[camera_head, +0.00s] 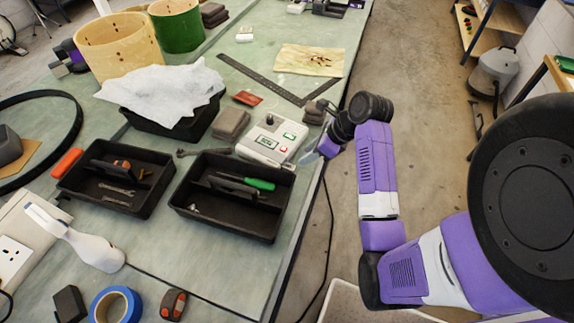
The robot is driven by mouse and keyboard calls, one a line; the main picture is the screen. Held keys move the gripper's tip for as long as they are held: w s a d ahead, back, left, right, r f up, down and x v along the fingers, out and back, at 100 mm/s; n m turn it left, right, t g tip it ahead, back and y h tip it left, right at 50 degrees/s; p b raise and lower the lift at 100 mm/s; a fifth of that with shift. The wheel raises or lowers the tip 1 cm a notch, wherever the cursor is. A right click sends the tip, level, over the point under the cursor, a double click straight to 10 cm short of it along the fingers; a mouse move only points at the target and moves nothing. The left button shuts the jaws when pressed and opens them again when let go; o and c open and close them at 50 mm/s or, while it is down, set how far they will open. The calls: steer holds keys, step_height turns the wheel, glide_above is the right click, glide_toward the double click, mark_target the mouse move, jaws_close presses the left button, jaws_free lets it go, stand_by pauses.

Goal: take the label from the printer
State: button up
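A pale grey box with a dark knob, a small display and green and red buttons, which looks like the printer (270,138), sits near the bench's right edge. A separate label cannot be made out clearly. My gripper (313,152) is just right of the printer, at the bench edge, pointing toward it. The gripper is small and partly hidden by its own wrist, so its fingers cannot be read as open or shut. I see nothing clearly held in it.
Two black trays with tools (240,222) (120,198) stand nearer on the bench (215,285). Grey folded cloths (231,124) lie left of the printer and a steel square (262,82) behind it. A wrench (205,152) lies close by. The floor right of the bench is mostly clear.

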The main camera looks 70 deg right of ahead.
mark_target(290, 167)
steer(key=shift+b+x, duration=0.5)
steer(key=shift+x, duration=3.95)
steer(key=c, duration=0.6)
